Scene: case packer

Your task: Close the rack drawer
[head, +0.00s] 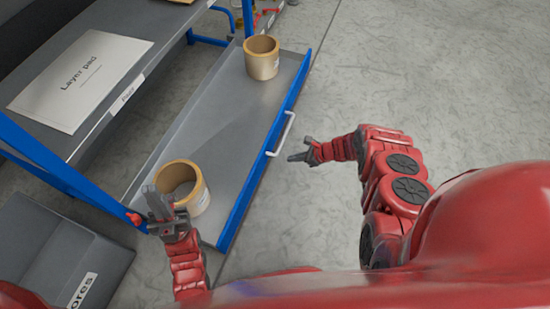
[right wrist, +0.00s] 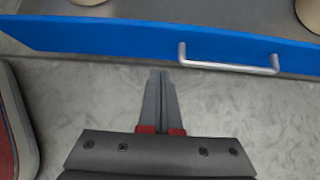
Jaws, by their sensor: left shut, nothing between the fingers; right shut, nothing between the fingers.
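The rack drawer (head: 225,115) is pulled out from under the rack's shelf, with a grey tray floor and a blue front (head: 262,160). A white bar handle (head: 281,134) sits on the blue front; the handle also shows in the right wrist view (right wrist: 228,66). My right gripper (head: 291,158) is shut and empty, just outside the drawer front near the handle, apart from it. In the right wrist view its fingers (right wrist: 158,76) point at the blue front, left of the handle. My left gripper (head: 152,192) is shut and empty by the drawer's near end, in front of a tape roll.
Two tan tape rolls stand in the drawer, one far (head: 262,60) and one near (head: 197,190). A white layer pad (head: 80,80) lies on the grey shelf above. A dark grey bin (head: 50,250) stands at lower left. Open concrete floor lies to the right.

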